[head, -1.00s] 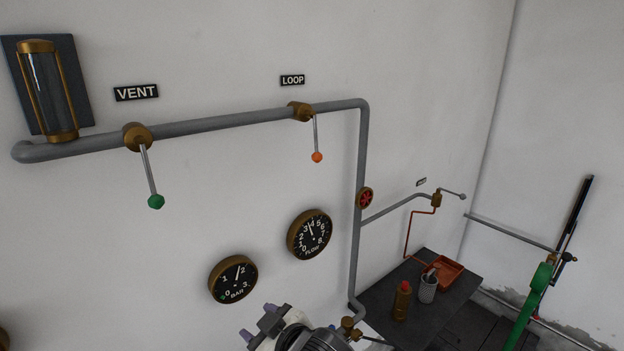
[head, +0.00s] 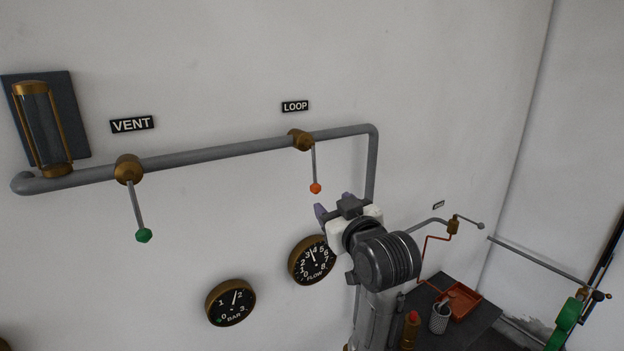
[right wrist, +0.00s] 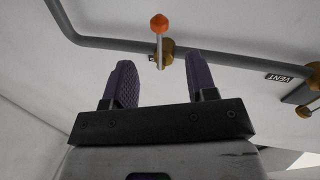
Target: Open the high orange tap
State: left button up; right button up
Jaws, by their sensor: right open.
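The orange tap is a brass valve (head: 301,140) on the high grey pipe under the LOOP sign. Its thin lever hangs straight down and ends in an orange knob (head: 316,188). My right gripper (head: 333,207) is just below and right of the knob in the head view, open and apart from it. In the right wrist view the two dark fingers of my right gripper (right wrist: 160,85) are spread with nothing between them. The orange knob (right wrist: 159,23) shows beyond the fingertips, roughly centred in the gap. My left gripper is not in view.
A green-knobbed lever (head: 144,235) hangs from the same pipe (head: 220,151) at left. The FLOW gauge (head: 312,260) is partly behind my right arm, and the BAR gauge (head: 230,302) is lower left. A dark table (head: 458,335) holds a red tray (head: 462,301), lower right.

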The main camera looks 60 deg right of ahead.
aim_at(317, 189)
jog(key=p+x, duration=0.3)
jog(key=x, duration=0.8)
jog(key=shift+w+d, duration=0.3)
jog(key=c, duration=0.4)
grip_shut()
